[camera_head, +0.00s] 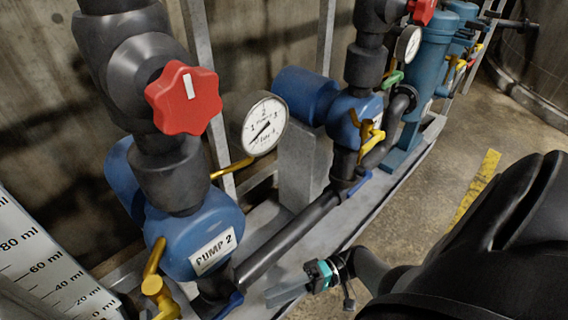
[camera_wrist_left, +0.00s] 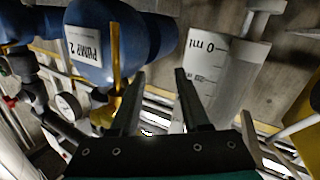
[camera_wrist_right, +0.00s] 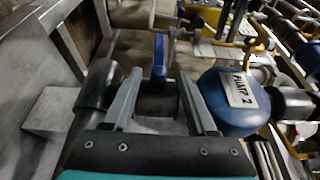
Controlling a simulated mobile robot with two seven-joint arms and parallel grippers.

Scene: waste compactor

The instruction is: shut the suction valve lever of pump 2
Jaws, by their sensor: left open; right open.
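Pump 2 (camera_head: 200,235) is a blue pump with a "PUMP 2" label. A blue lever (camera_head: 231,304) sits low at its black pipe, partly cut by the lower picture edge. In the right wrist view, a blue lever (camera_wrist_right: 159,58) stands upright beyond the dark pipe, in line with the gap between the fingers. My right gripper (camera_head: 270,296) is open beside the pipe, right of pump 2; contact with the lever cannot be told. My left gripper (camera_wrist_left: 159,74) is open and empty, near the yellow handle (camera_wrist_left: 115,60) of pump 2. It is not visible in the head view.
A red knob (camera_head: 184,98) and a pressure gauge (camera_head: 264,124) sit above pump 2. A graduated container (camera_head: 40,262) stands at the left; it also shows in the left wrist view (camera_wrist_left: 213,65). Another pump (camera_head: 350,108) stands behind.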

